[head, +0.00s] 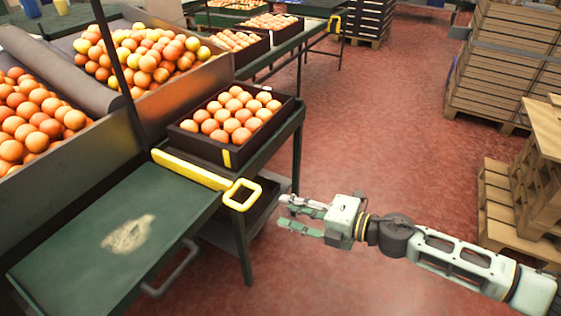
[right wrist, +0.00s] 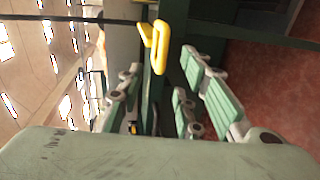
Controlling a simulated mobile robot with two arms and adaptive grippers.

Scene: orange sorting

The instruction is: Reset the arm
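My right gripper (head: 290,215) reaches in from the lower right in the head view, over the red floor and to the right of the green table. Its fingers are apart with nothing between them. In the right wrist view the fingers (right wrist: 165,95) also stand apart and empty, with the yellow handle (right wrist: 161,47) beyond them. That yellow handle also shows at the table corner in the head view (head: 242,194), to the left of the gripper and apart from it. My left gripper is in neither view.
Sloped bins of oranges (head: 190,83) lie behind and left. Wooden pallets (head: 497,205) and stacked crates (head: 500,75) stand at the right. The red floor (head: 385,130) between is clear.

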